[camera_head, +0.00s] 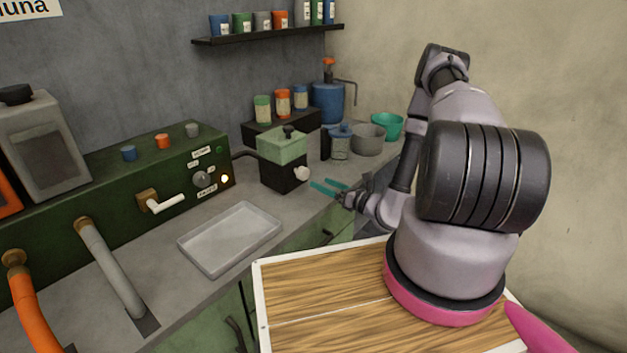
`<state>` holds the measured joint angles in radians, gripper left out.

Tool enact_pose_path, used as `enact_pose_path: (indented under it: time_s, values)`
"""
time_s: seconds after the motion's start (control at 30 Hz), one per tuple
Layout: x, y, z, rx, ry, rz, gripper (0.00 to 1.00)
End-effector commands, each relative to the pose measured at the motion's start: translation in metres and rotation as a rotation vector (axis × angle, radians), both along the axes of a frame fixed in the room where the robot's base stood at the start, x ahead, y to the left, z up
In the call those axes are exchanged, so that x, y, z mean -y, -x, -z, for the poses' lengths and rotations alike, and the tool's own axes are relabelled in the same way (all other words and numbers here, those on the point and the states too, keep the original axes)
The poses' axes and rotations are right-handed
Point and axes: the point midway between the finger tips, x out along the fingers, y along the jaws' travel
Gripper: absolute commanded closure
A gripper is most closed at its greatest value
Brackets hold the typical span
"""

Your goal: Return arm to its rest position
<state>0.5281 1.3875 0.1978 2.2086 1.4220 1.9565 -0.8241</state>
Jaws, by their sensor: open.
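My gripper (329,187) is at the centre of the head view, above the front part of the counter. Its two teal fingers are apart and nothing shows between them. The fingers point left, toward the green and black box with a white knob (287,160), and look close to it. I cannot tell whether they touch it. My arm reaches out from its base at the right and bends down to the gripper. The arm hides part of the counter's right end.
A grey tray (231,237) lies on the counter (177,289) left of the gripper. A green machine (100,197) stands at the left. Grey (368,139) and teal bowls (387,126) and a blue pump container (328,102) stand behind. A shelf (268,35) hangs above.

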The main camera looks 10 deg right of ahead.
Motion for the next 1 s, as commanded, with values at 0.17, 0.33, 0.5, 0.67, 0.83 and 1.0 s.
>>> enact_pose_path:
  time_s: [0.17, 0.33, 0.5, 0.67, 0.83, 1.0]
  values:
    - [0.008, 0.012, 0.0, 0.0, -0.001, 0.0, 0.16]
    - [0.009, 0.013, 0.0, 0.001, -0.001, -0.001, 0.16]
    - [0.009, 0.013, 0.0, 0.001, -0.001, -0.001, 0.16]
    - [0.008, 0.012, -0.005, 0.009, 0.003, -0.013, 0.16]
    - [-0.006, 0.005, -0.049, 0.089, 0.049, -0.147, 0.16]
    - [-0.033, 0.011, -0.123, 0.218, 0.156, -0.398, 0.16]
